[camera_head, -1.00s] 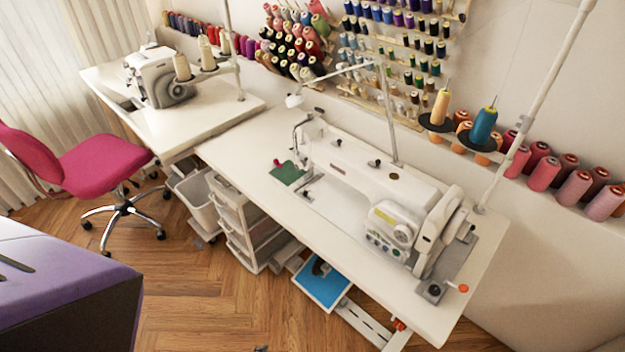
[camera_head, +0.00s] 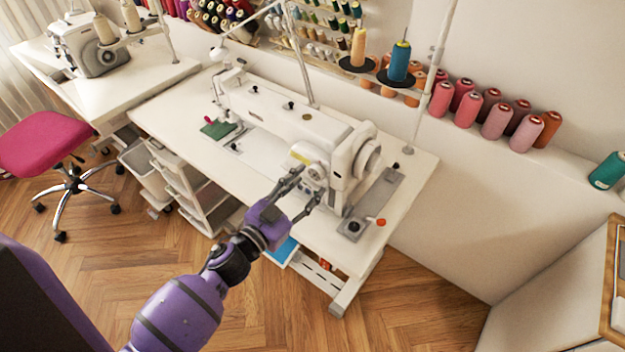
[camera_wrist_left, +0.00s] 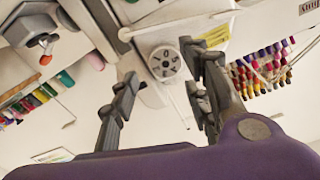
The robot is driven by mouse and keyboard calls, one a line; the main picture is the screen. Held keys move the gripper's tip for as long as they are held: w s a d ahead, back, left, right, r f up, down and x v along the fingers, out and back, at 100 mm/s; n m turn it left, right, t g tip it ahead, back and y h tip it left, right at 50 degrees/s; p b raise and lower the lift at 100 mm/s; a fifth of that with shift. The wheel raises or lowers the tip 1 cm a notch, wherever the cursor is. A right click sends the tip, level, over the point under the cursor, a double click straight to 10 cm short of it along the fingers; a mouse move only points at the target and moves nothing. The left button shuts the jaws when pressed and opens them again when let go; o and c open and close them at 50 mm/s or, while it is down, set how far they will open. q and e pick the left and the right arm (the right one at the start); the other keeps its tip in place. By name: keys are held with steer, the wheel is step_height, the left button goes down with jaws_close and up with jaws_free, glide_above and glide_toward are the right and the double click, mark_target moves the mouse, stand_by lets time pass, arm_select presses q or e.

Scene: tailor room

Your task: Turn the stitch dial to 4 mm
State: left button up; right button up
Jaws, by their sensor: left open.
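The white sewing machine (camera_head: 272,118) stands on a white table. Its round stitch dial (camera_head: 304,154) is on the front of the machine's right end, just beyond my left gripper. In the left wrist view the pale dial (camera_wrist_left: 165,62) with dark numerals faces the camera between the fingers; I cannot read its setting surely. My left gripper (camera_head: 305,184) comes in from below, open and empty, its fingers pointing at the machine. In the left wrist view the open fingers (camera_wrist_left: 158,88) stand either side of the dial, apart from it. My right gripper is not in view.
A metal plate with an orange-red knob (camera_head: 381,222) lies on the table right of the machine. A green cloth (camera_head: 217,129) lies left. Thread cones (camera_head: 480,106) line the ledge behind. A pink chair (camera_head: 45,143) stands left on the open wood floor.

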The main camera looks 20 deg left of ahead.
mark_target(317, 173)
arm_select(q)
steer(key=shift+x, duration=1.2)
steer(key=shift+w, duration=0.25)
steer(key=c, duration=1)
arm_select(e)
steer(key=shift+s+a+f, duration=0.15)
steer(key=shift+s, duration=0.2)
arm_select(q)
steer(key=shift+d+f, duration=0.1)
steer(key=shift+d, duration=0.05)
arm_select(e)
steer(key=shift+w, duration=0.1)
arm_select(q)
steer(key=shift+m, duration=0.4)
